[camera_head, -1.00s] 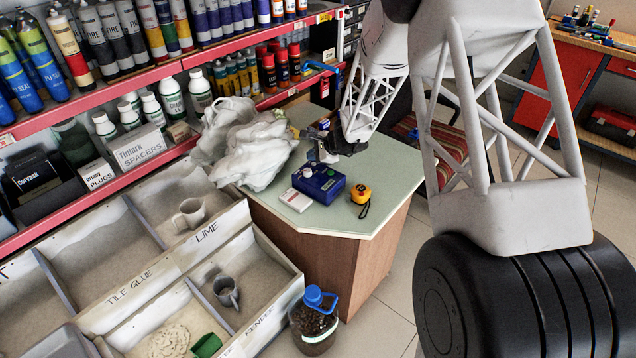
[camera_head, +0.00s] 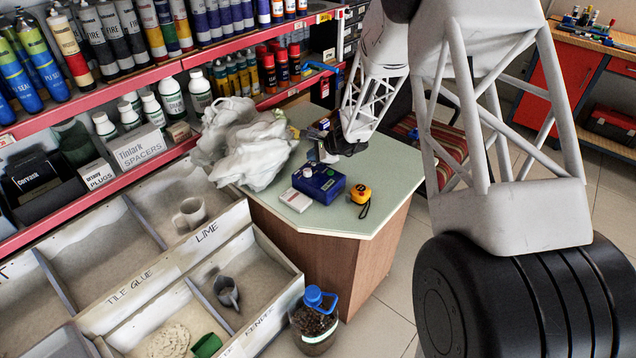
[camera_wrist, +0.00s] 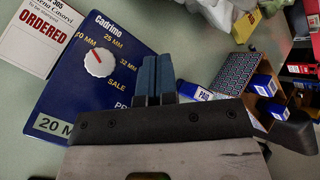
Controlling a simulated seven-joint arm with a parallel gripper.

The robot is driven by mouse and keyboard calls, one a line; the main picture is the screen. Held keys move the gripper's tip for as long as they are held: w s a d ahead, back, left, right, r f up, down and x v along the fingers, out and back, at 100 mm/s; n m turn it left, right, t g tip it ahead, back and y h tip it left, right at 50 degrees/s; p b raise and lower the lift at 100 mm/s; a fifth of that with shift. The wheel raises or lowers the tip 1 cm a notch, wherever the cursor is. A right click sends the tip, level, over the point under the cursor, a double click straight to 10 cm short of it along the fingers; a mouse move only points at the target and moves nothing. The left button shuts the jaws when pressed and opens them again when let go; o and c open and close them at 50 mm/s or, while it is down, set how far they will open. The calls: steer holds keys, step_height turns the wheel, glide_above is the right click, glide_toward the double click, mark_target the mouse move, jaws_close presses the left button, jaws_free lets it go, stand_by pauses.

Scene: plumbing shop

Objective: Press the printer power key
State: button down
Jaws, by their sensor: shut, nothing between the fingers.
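The dark blue printer (camera_head: 322,184) sits on the pale green counter, with a white knob on top. In the wrist view the printer (camera_wrist: 95,110) shows its printed top, with the white and red dial (camera_wrist: 99,62) and millimetre sizes around it. My gripper (camera_wrist: 156,60) is shut and empty, its blue fingers together, in front of the right part of the printer top. In the head view my gripper (camera_head: 318,157) is just behind the printer and above the counter. I cannot tell whether the fingertips touch it.
The counter (camera_head: 385,180) also holds a white card (camera_head: 295,199), a yellow tape measure (camera_head: 361,194) and a crumpled white bag (camera_head: 250,148). In the wrist view an open box (camera_wrist: 248,82) with blue stamps lies to the right of my fingers. Shelves stand behind.

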mark_target(313, 164)
steer(key=shift+f, duration=0.55)
stand_by(1.1)
steer(key=shift+r, duration=0.6)
steer(key=shift+r, duration=0.1)
stand_by(0.3)
steer(key=shift+r, duration=2.85)
